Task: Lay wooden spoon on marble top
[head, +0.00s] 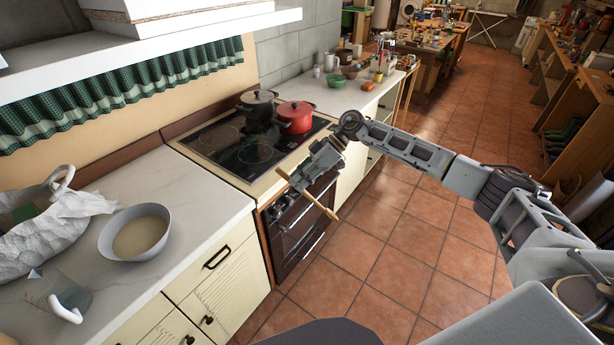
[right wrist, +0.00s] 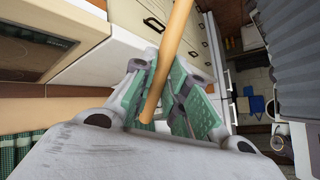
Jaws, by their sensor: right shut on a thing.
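The wooden spoon (head: 320,207) is held in my right gripper (head: 300,180), in front of the stove's near edge. It slants down to the right, clear of any surface. In the right wrist view the spoon's wooden shaft (right wrist: 171,55) lies between the green-padded fingers of my right gripper (right wrist: 160,105), which are shut on it. The pale marble top (head: 195,186) runs along the left, to the left of the gripper. A similar pale top (head: 330,98) lies beyond the stove. My left gripper is not in view.
A grey bowl (head: 137,232), a crumpled white bag (head: 55,235) and a clear vessel (head: 68,300) stand on the near top; its right part is bare. The stove (head: 225,140) carries a black pot (head: 258,108) and a red pot (head: 296,118). The tiled floor at right is open.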

